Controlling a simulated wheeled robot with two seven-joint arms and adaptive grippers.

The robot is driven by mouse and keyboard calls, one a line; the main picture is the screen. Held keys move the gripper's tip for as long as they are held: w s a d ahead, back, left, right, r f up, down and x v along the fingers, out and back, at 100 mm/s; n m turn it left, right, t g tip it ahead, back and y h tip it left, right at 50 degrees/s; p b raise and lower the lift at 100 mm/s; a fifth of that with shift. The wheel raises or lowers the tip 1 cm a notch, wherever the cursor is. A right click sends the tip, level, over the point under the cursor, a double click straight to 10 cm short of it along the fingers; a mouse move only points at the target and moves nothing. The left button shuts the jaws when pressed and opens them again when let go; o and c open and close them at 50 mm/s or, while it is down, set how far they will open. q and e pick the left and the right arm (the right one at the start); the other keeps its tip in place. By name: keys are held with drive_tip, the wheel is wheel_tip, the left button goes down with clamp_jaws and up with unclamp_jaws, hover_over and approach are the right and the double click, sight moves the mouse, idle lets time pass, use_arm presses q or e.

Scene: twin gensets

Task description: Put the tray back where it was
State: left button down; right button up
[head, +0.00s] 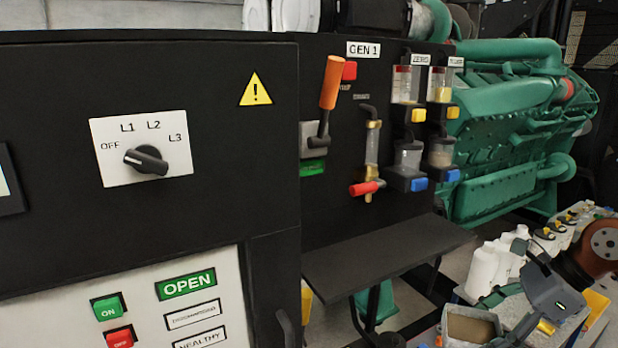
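An open box-like tray (471,328) with grey walls and a tan inside shows at the bottom right, cut by the lower picture edge. I cannot be sure that it is the task's tray. My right gripper (503,322) comes in from the right and points down and left, just right of this tray. Its fingertips are small and partly hidden, so I cannot tell whether they touch the tray or how far they are apart. My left gripper is out of view.
A black cabinet with a rotary switch (147,160) fills the left. The GEN 1 panel (330,215) carries an orange-handled lever (331,82) and sight glasses. An empty black shelf (385,255) juts out below. White bottles (484,268) stand behind my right gripper. A green engine (510,120) stands behind.

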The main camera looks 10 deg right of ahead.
drive_tip(key=w+a+f+n+g+b, duration=0.1)
drive_tip(key=w+a+f+n+g, duration=0.25)
drive_tip(key=f, duration=0.55)
drive_tip(key=w+a+f+n+g+b, duration=0.1)
drive_tip(key=a+f+n+g, duration=0.1)
drive_tip(key=a+f+n, duration=0.5)
drive_tip(key=s+a+f+n+g+h+b, duration=0.1)
drive_tip(key=s+a+f+n+g+h, duration=0.1)
drive_tip(key=f+n, duration=0.4)
drive_tip(key=s+a+f+n+g+h+b, duration=0.1)
drive_tip(key=f+n, duration=0.6)
drive_tip(key=f, duration=1)
drive_tip(key=s+a+g+h, duration=0.1)
drive_tip(key=s+a+h, duration=0.1)
drive_tip(key=a, duration=0.1)
drive_tip(key=shift+h, duration=0.4)
